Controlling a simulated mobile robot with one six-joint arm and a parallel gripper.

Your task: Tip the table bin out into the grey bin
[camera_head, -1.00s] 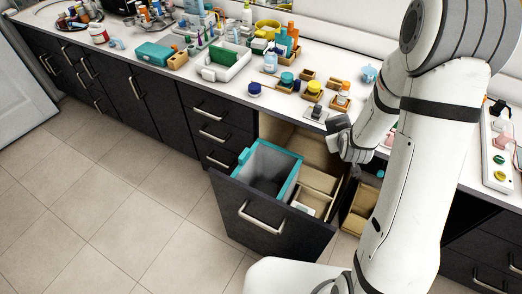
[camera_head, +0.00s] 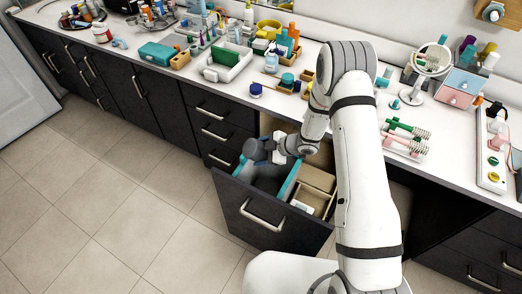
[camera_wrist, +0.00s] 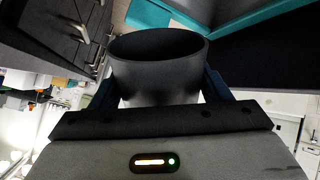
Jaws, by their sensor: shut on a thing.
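The table bin is a small dark grey round tub (camera_wrist: 155,62). In the wrist view its open mouth shows, and my gripper (camera_wrist: 158,88) is shut on its sides, one finger on each. The head view shows the table bin (camera_head: 253,149) held by my gripper (camera_head: 272,151) above the grey bin. It looks tilted over on its side; its contents cannot be made out. The grey bin (camera_head: 263,176) has a teal rim (camera_head: 290,180) and sits in the open drawer, partly hidden by the table bin and my arm. The teal rim also shows in the wrist view (camera_wrist: 245,22).
The drawer's dark front (camera_head: 262,217) stands out from the cabinets, with wooden compartments (camera_head: 316,187) right of the grey bin. The counter above is crowded: a white tray (camera_head: 223,69), a round mirror (camera_head: 432,60), pink racks (camera_head: 405,145). The floor at left is clear.

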